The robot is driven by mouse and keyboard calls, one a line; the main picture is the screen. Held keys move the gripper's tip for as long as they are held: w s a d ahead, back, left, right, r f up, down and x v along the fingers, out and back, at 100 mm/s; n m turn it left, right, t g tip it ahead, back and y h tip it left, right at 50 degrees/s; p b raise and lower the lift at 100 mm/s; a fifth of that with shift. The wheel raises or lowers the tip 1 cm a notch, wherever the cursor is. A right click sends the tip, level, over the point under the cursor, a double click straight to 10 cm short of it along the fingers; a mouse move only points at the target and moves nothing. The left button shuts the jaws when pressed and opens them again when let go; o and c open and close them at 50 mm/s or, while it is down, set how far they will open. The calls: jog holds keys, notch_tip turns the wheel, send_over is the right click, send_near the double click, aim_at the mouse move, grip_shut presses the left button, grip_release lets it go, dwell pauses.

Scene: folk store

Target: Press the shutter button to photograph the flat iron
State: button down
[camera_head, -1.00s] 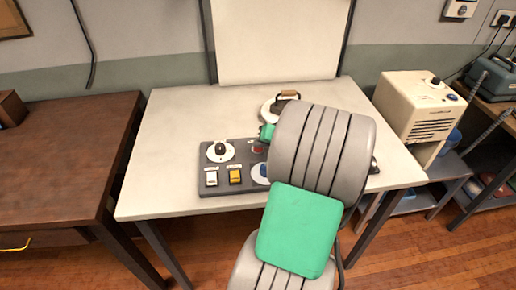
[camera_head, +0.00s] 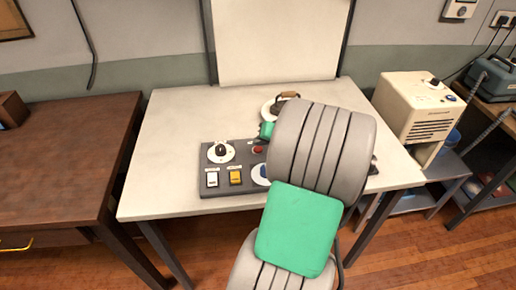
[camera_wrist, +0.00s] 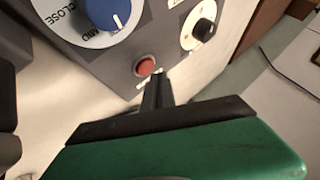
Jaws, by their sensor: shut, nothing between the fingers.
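The red round button (camera_head: 258,150) sits on the grey control panel (camera_head: 246,187) on the white table. It also shows in the wrist view (camera_wrist: 145,66), with a small white label beside it. My gripper (camera_wrist: 158,77) is shut and empty, its narrow fingertips just beside the button in that picture. I cannot tell whether they touch the panel. In the head view my arm hides the fingertips; only a green part of the gripper shows behind the red button. The flat iron (camera_head: 289,95), with a brown handle, stands on a white round base, partly hidden by my arm.
The panel also carries a black knob (camera_head: 221,151), a white switch (camera_head: 212,179), an orange switch (camera_head: 235,177) and a blue dial (camera_head: 261,172). A white backdrop (camera_head: 277,40) stands behind. A brown table (camera_head: 60,150) is left; a cream machine (camera_head: 417,110) is right.

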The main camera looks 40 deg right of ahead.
aim_at(260, 150)
jog(key=shift+r+p, duration=1.7)
jog(key=shift+r, duration=0.8)
